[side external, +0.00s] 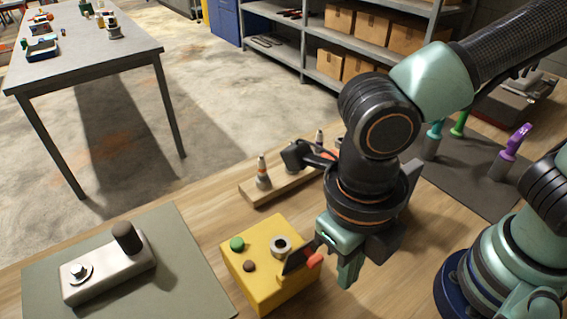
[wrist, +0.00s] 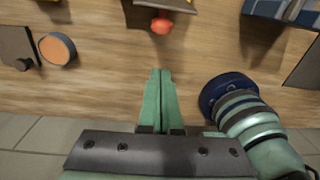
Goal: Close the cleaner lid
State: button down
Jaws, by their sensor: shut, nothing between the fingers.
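The cleaner is a yellow box (side external: 266,285) with a green button, a dark brown button and a grey ring around a hole on top. Its dark lid (side external: 296,260) stands tilted up at the right edge of the box, away from the ring. A red tab (side external: 314,262) sticks out from the lid; it also shows as a red knob in the wrist view (wrist: 161,24). My gripper (side external: 349,277) is shut and empty, just right of the tab and apart from it. In the wrist view my closed fingertips (wrist: 160,72) point at the knob with a gap between.
A wooden rack (side external: 275,187) with cone-shaped plugs stands behind the box. A metal block with a dark knob (side external: 110,268) lies on a green mat at left. A dark mat (side external: 465,165) with coloured-handle tools is at right. Bare wood lies around the box.

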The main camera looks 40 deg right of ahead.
jog(key=shift+w+f, duration=1.55)
jog(key=shift+w, duration=0.2)
